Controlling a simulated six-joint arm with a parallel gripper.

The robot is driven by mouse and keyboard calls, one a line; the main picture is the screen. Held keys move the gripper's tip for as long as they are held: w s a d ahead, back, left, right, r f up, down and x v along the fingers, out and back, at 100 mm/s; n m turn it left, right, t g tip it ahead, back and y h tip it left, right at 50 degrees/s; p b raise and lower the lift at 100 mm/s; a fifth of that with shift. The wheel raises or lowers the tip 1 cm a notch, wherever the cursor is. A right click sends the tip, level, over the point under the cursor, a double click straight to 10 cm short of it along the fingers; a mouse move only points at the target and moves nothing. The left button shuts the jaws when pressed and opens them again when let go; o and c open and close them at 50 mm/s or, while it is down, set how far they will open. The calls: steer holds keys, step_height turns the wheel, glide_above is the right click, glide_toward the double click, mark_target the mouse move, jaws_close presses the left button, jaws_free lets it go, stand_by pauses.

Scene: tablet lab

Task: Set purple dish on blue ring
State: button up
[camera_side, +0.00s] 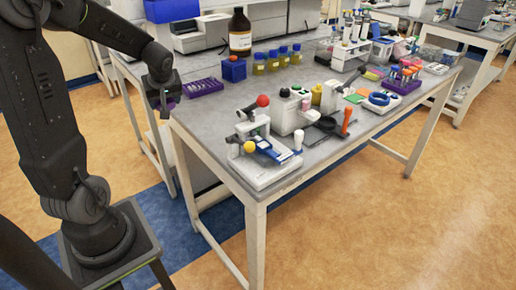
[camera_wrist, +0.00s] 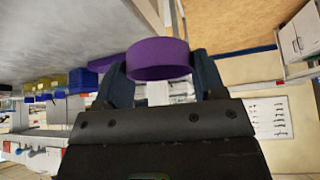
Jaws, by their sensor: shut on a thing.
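The purple dish (camera_wrist: 158,60) is held between the two fingers of my gripper (camera_wrist: 161,72) in the wrist view. In the side view my gripper (camera_side: 165,103) hangs in the air off the left end of the lab table, well away from the blue ring, and only a little of the dish shows beside it. The blue ring (camera_side: 380,99) lies on the right part of the table near its front edge, beside a purple rack. I cannot make out the ring in the wrist view.
The grey lab table (camera_side: 215,122) is crowded. A purple tray (camera_side: 203,88), a blue box (camera_side: 233,70), a brown bottle (camera_side: 240,34) and several yellow-filled bottles stand at the back left. White instruments (camera_side: 290,112), an orange-handled tool (camera_side: 346,120) and a purple tube rack (camera_side: 403,82) stand around the front.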

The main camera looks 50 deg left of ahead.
steer(key=w+d+f+m+h, duration=0.2)
steer(key=w+d+m+h, duration=0.5)
steer(key=m, duration=0.8)
steer(key=w+d+f+m+h, duration=0.2)
steer(key=w+d+m+h, duration=0.45)
steer(key=m, duration=0.85)
steer(key=shift+t+y, duration=0.3)
steer(key=shift+y, duration=0.65)
steer(key=shift+w+a+x, duration=0.15)
steer(key=shift+a+x, duration=0.05)
steer(key=shift+x, duration=0.95)
steer(key=shift+w+a+x, duration=0.1)
steer(key=shift+a+x, duration=0.05)
steer(key=shift+x, duration=1)
steer(key=shift+f, duration=0.7)
steer(key=shift+c, duration=0.7)
steer(key=shift+f, duration=0.3)
steer(key=shift+s+d+f, duration=0.1)
steer(key=shift+d+f, duration=0.2)
steer(key=shift+f, duration=0.3)
steer(key=shift+w+a+r, duration=0.2)
steer(key=shift+w+a, duration=0.05)
steer(key=shift+a, duration=0.2)
